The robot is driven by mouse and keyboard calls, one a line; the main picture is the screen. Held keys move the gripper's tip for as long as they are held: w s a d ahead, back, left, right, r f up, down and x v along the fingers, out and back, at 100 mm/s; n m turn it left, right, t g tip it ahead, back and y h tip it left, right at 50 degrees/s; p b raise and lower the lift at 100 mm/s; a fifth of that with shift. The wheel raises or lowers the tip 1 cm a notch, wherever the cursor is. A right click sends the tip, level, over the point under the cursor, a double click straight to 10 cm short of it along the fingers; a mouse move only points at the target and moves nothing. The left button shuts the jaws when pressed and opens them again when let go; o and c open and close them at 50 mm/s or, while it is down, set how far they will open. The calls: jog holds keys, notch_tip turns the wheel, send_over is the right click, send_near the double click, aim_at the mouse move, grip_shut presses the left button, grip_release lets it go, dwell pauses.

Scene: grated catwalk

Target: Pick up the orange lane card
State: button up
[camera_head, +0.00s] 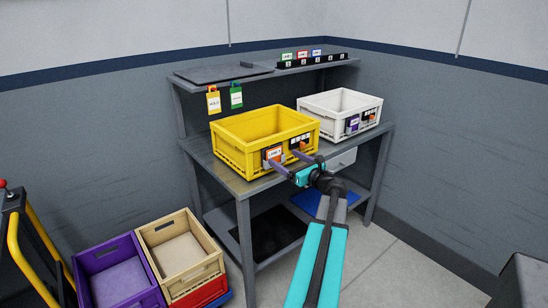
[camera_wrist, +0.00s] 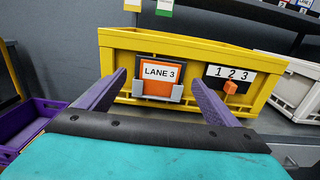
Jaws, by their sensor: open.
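The orange lane card (camera_wrist: 157,88), with a white strip reading "LANE 3", sits in a grey holder on the front wall of the yellow crate (camera_wrist: 112,66). In the head view the card (camera_head: 273,155) shows small on the front of the yellow crate (camera_head: 232,148). My gripper (camera_wrist: 160,85) is open and empty, with its two purple fingers spread to either side of the card. In the head view my gripper (camera_head: 284,160) reaches toward the crate front from the right. I cannot tell how much gap is left between fingertips and card.
A "1 2 3" plate with an orange knob (camera_wrist: 231,87) is right of the card. A white crate (camera_head: 338,104) with a purple card stands to the right on the grey workbench (camera_head: 240,188). Yellow and green tags hang above.

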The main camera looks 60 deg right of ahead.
aim_at(275, 152)
jog(key=shift+p+x, duration=0.65)
jog(key=shift+x, duration=1.95)
jog(key=shift+f, duration=0.15)
jog(key=c, duration=1.1)
jog(key=shift+c, duration=0.2)
jog(key=shift+r, duration=1.25)
jog(key=shift+r+b, duration=0.3)
jog(key=shift+r, duration=0.25)
jog(key=d+r+b+v, duration=0.1)
jog(key=d+b+v, duration=0.1)
jog(key=v, duration=1.4)
jog(key=shift+s+r, duration=0.25)
jog(key=shift+s, duration=0.05)
